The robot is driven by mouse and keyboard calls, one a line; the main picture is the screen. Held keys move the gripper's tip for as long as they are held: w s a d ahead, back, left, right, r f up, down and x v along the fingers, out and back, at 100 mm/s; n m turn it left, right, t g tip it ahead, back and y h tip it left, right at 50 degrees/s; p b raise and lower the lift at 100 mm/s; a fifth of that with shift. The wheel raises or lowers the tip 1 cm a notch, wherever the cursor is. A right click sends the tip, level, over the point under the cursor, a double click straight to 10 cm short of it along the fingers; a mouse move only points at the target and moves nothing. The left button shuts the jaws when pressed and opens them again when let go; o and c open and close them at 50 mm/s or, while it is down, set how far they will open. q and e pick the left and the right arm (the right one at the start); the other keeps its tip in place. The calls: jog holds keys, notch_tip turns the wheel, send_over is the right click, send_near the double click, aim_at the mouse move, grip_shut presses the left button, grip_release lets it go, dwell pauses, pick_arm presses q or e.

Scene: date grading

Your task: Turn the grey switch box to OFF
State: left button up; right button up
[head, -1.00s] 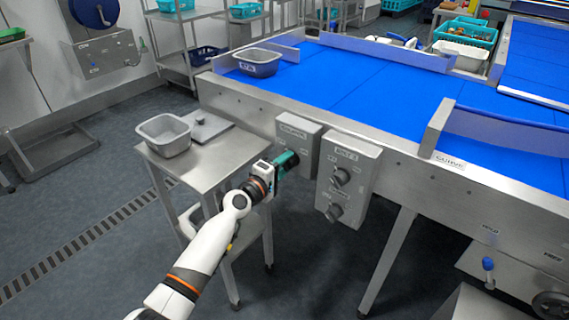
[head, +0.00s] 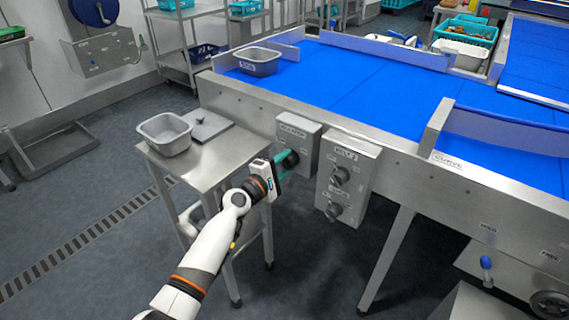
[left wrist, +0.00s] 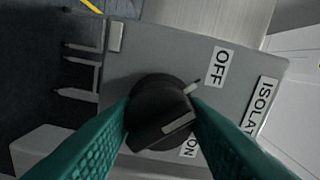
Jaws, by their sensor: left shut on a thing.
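The grey switch box (head: 301,128) hangs on the side of the conveyor, left of a larger control box. In the left wrist view the switch box (left wrist: 150,55) shows its labels OFF, ON and a partly hidden ISOLATOR. Its black rotary knob (left wrist: 155,102) carries a pale line that points towards the side between OFF and ON. My left gripper (head: 290,160) is at the front of the box. In the left wrist view its teal fingers (left wrist: 162,118) are shut on the knob, one on each side. My right gripper is not in view.
The larger control box (head: 348,180) with two dark knobs is close on the right. A steel side table (head: 215,160) with a grey tub (head: 166,134) and a flat lid (head: 207,126) stands at the left. The blue conveyor belt (head: 370,90) is above and behind.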

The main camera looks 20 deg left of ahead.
pick_arm(q)
jog(key=o, duration=0.9)
jog(key=shift+o, duration=0.4)
jog(key=shift+s, duration=0.1)
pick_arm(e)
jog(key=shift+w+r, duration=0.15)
pick_arm(q)
jog(key=shift+s+a, duration=0.2)
jog(key=shift+s, duration=0.1)
jog(key=v, duration=0.3)
jog(key=shift+p, duration=0.4)
send_near(283, 165)
jog(key=shift+v, duration=0.8)
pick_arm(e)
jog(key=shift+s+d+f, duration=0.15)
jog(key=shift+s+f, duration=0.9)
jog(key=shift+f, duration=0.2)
pick_arm(q)
jog(key=shift+r, duration=0.1)
